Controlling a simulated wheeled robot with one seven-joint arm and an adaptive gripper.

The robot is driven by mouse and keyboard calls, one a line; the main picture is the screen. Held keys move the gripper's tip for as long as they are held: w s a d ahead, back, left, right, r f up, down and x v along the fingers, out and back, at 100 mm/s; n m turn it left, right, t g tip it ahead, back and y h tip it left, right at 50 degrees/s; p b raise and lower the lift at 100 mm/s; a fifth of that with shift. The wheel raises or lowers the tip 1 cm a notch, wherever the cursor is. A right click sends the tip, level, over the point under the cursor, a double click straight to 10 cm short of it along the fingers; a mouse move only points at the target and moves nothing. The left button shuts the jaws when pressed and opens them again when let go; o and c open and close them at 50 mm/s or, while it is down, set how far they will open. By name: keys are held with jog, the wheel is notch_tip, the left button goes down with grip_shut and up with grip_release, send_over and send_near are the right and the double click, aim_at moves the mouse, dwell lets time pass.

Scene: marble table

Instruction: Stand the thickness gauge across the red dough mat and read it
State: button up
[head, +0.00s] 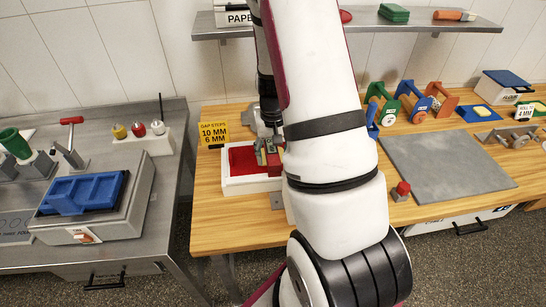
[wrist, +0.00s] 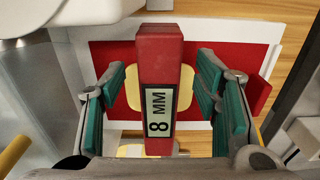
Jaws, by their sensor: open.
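A red block labelled 8 MM (wrist: 158,60), which looks like the thickness gauge, stands between the fingers in the wrist view. My gripper (wrist: 166,95) has its teal pads apart on either side, with gaps between pads and block. The red mat (wrist: 111,62) lies beneath, with a pale yellow rounded patch (wrist: 186,92) showing on both sides of the block. In the head view the red mat (head: 241,160) lies in a white tray (head: 250,185), and my gripper (head: 271,152) is over its right part. My arm hides the tray's right end. The block's lower end is hidden.
A yellow sign (head: 214,133) reading GAP STEPS 10 MM, 6 MM stands behind the tray. A grey slab (head: 445,167) and a red-knobbed piece (head: 402,190) lie right of my arm. Coloured rollers stand behind the slab. A steel table (head: 170,180) is at left.

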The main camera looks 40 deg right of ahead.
notch_tip(320, 180, up, 10)
dwell(0.4)
jog(key=shift+r, duration=0.1)
jog(key=s+a+r+n+t+b, duration=0.1)
jog(key=a+r+n+t, duration=0.25)
jog(key=a+r, duration=1.05)
jog(key=s+a+r+n+t+b, duration=0.1)
jog(key=s+a+r+n, duration=0.3)
jog(key=s+a, duration=0.5)
jog(key=shift+s+a+r+t, duration=0.3)
jog(key=shift+s+r+t, duration=0.2)
jog(key=shift+r, duration=0.2)
